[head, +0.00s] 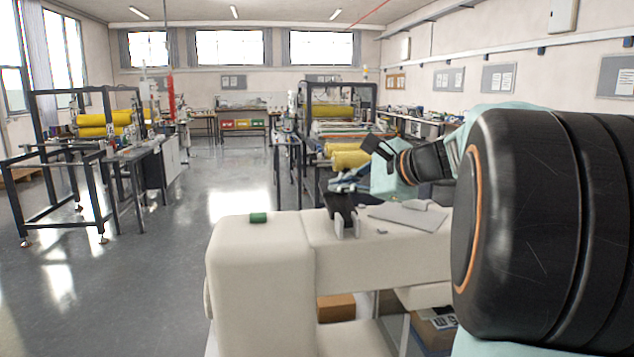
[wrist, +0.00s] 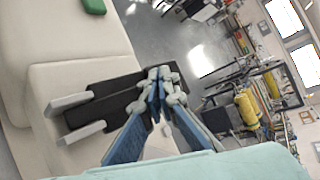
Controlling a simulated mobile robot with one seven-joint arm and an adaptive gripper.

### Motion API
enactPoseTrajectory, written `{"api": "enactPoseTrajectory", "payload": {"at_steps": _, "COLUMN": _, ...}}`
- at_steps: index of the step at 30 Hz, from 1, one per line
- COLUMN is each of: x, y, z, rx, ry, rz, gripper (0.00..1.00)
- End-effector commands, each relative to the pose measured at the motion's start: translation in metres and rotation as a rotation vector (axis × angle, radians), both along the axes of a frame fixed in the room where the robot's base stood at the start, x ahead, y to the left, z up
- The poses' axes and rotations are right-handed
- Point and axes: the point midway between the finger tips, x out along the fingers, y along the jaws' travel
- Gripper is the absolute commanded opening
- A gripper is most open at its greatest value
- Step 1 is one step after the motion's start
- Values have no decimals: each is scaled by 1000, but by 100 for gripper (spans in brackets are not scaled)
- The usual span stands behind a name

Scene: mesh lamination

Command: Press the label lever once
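A dark device with two pale prongs (head: 345,205) sits on the cream bench; it also shows in the wrist view (wrist: 110,86). Its prongs stick out toward the bench's near edge in the head view. I cannot tell for sure which part is the label lever. My gripper (wrist: 160,78) has blue and grey fingers with their tips together and nothing visible between them. In the wrist view the fingertips overlap the device's end opposite the prongs. In the head view my gripper (head: 343,184) is just behind the device. Whether it touches the device cannot be told.
The cream bench (head: 262,270) has a small green block (head: 258,217) at its left and a flat grey plate (head: 408,216) right of the device. A cardboard box (head: 336,307) sits below. Open floor (head: 190,290) lies to the left.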

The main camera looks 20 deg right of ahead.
Motion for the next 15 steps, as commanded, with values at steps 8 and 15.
{"api": "enactPoseTrajectory", "payload": {"at_steps": 8, "x": -8, "y": 1, "z": 16, "rx": 0, "ry": 3, "rz": 1, "gripper": 0}}
{"api": "enactPoseTrajectory", "payload": {"at_steps": 15, "x": -14, "y": 3, "z": 29, "rx": 0, "ry": 2, "rz": 2, "gripper": 0}}
